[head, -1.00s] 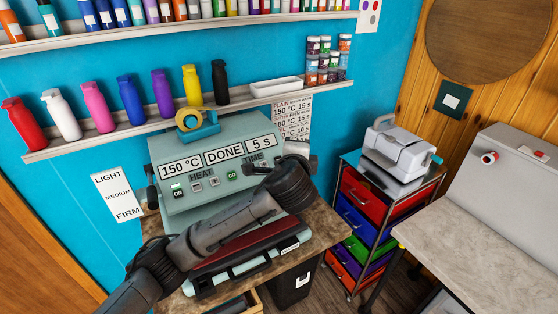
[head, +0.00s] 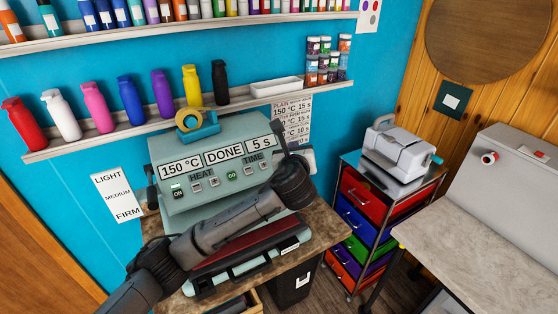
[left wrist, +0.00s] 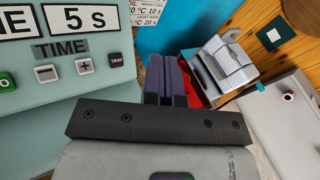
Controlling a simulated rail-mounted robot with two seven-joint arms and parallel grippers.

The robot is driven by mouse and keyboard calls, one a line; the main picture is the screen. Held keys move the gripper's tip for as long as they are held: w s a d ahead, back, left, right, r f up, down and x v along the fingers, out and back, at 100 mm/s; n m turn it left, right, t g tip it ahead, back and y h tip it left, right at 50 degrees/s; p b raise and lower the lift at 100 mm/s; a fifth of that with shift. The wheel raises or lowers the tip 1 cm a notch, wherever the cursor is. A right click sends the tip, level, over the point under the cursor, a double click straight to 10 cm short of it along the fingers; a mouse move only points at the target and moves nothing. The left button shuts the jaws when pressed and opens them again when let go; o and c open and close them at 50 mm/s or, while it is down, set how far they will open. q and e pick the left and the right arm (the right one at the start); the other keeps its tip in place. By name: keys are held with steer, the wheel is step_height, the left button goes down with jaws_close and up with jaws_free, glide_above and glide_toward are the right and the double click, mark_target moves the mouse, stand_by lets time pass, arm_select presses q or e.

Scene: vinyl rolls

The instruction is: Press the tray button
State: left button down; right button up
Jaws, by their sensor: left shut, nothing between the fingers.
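The tray button (left wrist: 117,59) is a small dark square marked TRAY on the pale green panel of the heat press (head: 165,152), right of the plus key under TIME. In the left wrist view it lies to the left of my fingers, apart from them. My left gripper (head: 279,131) is shut and empty, pointing up and away at the panel's right edge. Its dark fingers (left wrist: 166,70) show pressed together in the left wrist view. I cannot make out the tray button in the head view. The panel reads 150 °C, DONE, 5 s. My right gripper is not in view.
A tape roll (head: 190,119) sits on top of the press. A shelf of bottles (head: 161,92) runs behind it. A drawer cart (head: 362,196) with a white machine (head: 396,148) stands to the right, beside a worktable (head: 490,235).

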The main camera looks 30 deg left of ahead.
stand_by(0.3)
arm_select(q)
steer(key=w+a+f, duration=0.3)
steer(key=a+f, duration=0.2)
steer(key=f, duration=0.1)
steer(key=shift+w+a+b, duration=0.15)
steer(key=shift+b, duration=0.15)
